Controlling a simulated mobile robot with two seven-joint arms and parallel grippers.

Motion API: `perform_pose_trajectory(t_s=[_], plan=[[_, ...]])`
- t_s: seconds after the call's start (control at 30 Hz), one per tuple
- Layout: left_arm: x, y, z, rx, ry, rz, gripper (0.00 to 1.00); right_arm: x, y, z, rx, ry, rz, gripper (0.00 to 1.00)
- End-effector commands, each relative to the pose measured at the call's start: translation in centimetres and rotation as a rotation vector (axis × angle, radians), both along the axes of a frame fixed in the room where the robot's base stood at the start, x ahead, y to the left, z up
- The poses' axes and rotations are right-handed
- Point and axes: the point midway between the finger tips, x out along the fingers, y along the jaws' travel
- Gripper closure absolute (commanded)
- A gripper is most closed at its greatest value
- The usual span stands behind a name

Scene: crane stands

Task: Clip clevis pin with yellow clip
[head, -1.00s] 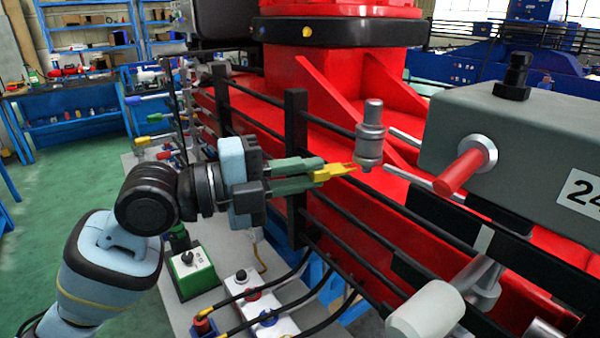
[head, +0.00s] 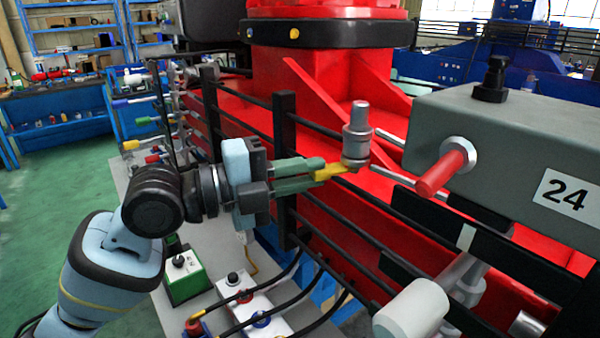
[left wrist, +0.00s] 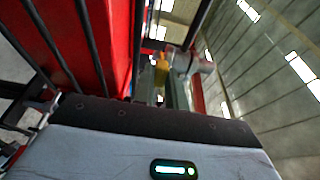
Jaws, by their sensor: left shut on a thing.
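My left gripper (head: 318,175) is shut on the yellow clip (head: 332,172). The clip's far end is at the lower part of the grey clevis pin (head: 357,133); I cannot tell whether it is seated around the pin or only beside it. The pin stands upright, a grey metal cylinder with a wider collar, in front of the red crane structure. In the left wrist view the yellow clip (left wrist: 161,70) shows small between the fingers. My right gripper is not in view.
A grey housing marked 24 (head: 510,150) with a red-tipped rod (head: 446,172) is to the right of the pin. Black rails (head: 285,150) run beside my left gripper. A green box (head: 187,277) and a white switch box (head: 250,310) with cables sit below.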

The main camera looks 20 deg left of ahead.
Motion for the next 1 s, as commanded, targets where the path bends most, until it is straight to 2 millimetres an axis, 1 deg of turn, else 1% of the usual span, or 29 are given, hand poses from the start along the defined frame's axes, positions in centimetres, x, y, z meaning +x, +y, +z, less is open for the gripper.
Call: perform_pose_trajectory(t_s=[0.27,0.57,0.6,0.77,1.0], plan=[[0.29,-0.47,0.06,0.0,-0.001,0.0,1.0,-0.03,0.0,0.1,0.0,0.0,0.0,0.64],[0.61,-0.93,0.03,0.0,0.0,0.0,1.0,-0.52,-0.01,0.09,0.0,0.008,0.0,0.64],[0.61,-0.91,0.01,0.0,0.0,0.0,0.83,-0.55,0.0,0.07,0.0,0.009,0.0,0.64],[0.6,-0.9,-0.01,0.0,0.0,0.0,0.62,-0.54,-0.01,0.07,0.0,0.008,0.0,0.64],[0.6,-0.89,-0.02,0.0,0.0,0.0,0.61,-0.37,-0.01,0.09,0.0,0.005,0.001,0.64]])
